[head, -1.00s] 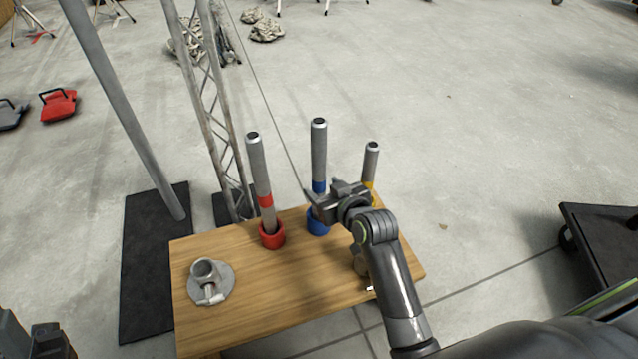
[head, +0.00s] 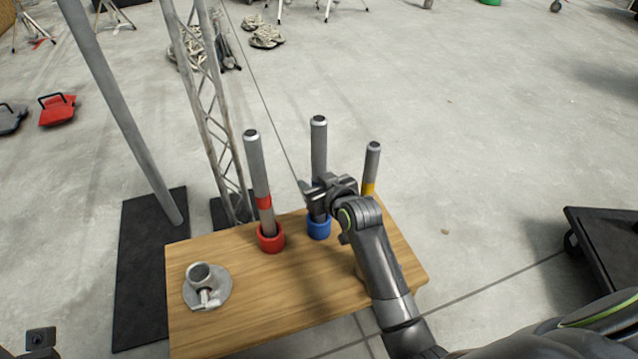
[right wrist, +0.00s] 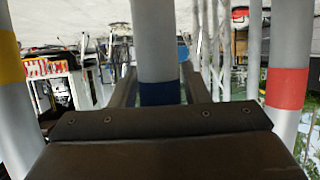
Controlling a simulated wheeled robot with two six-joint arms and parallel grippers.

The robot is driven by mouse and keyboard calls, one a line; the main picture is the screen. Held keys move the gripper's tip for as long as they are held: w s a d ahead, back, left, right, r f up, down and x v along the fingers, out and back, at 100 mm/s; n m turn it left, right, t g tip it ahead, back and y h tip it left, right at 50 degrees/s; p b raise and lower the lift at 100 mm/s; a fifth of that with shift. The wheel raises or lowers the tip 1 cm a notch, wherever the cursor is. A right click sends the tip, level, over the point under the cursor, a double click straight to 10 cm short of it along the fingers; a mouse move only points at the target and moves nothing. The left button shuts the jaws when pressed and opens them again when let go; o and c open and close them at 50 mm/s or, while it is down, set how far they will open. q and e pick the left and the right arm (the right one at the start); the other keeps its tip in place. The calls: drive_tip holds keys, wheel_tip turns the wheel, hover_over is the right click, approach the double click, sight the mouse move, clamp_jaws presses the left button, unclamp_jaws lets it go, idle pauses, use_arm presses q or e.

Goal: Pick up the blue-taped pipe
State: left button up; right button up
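The blue-taped pipe (head: 319,150) stands upright in a blue cup (head: 319,228) on the wooden table. My right gripper (head: 318,203) is at its lower part and hides most of the tape in the head view. In the right wrist view the blue-taped pipe (right wrist: 157,55) runs between the two fingers (right wrist: 159,90), with the blue tape at finger height. The fingers lie close along both sides; I cannot tell whether they press on it. A dark piece (head: 40,338) at the bottom left corner looks like part of my left gripper; its fingers are not clear.
A red-taped pipe (head: 257,170) stands in a red cup (head: 271,238) to the left, and a yellow-taped pipe (head: 371,165) to the right. A round metal base (head: 214,292) lies on the wooden table (head: 275,295). A truss (head: 205,110) and a pole (head: 120,110) stand behind left.

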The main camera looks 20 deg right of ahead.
clamp_jaws()
drive_tip(key=shift+r, duration=0.1)
